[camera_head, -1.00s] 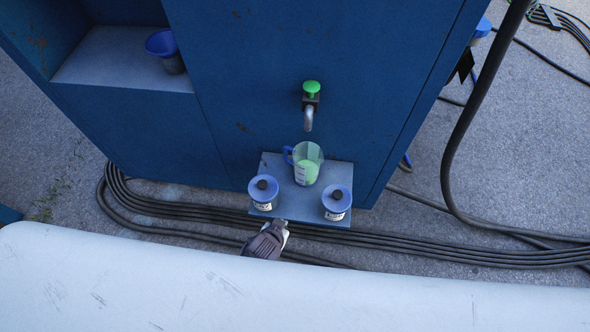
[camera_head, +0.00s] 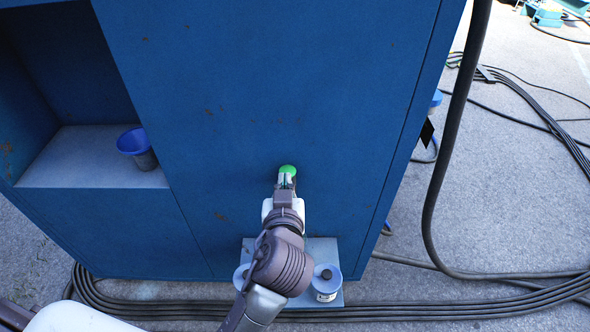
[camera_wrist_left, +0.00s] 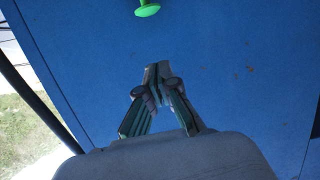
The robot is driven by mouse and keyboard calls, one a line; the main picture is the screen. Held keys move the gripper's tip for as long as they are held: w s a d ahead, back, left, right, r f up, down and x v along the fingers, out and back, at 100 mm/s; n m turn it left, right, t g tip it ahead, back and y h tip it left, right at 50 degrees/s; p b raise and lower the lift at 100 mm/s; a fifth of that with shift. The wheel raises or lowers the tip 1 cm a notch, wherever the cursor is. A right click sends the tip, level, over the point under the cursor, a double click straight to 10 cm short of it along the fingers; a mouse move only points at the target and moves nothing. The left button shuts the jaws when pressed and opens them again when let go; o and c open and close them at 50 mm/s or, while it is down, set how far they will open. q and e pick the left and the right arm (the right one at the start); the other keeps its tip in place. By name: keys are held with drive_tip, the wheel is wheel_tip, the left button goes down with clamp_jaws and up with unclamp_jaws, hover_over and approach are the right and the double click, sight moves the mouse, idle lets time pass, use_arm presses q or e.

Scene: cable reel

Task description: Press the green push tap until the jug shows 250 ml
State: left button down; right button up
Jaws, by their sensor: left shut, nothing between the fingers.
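The green push tap (camera_head: 288,170) is on the front of the blue cabinet. It also shows at the top of the left wrist view (camera_wrist_left: 148,10). My left gripper (camera_head: 286,182) is shut and empty. In the head view its tips overlap the lower edge of the green knob; in the left wrist view the tips (camera_wrist_left: 158,70) show a gap below it. The jug and the spout are hidden behind my left arm, so the level is not visible. My right gripper is out of view.
A small shelf (camera_head: 323,250) at the cabinet's foot holds two blue-lidded containers, one at right (camera_head: 325,283) and one at left (camera_head: 240,276). Black cables (camera_head: 420,312) run along the ground.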

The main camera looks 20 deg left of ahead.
use_arm(q)
drive_tip(key=p, duration=0.2)
hover_over(286, 171)
drive_tip(key=s, duration=0.2)
wheel_tip(286, 171, down, 2)
drive_tip(key=f, duration=0.2)
drive_tip(key=shift+w+d+f, duration=0.15)
drive_tip(key=shift+d+f, duration=0.1)
drive_tip(key=shift+f, duration=0.15)
drive_tip(key=shift+f+p, duration=0.35)
drive_tip(key=shift+f, duration=0.55)
wheel_tip(286, 171, down, 2)
drive_tip(key=b, duration=0.2)
drive_tip(key=shift+b, duration=0.4)
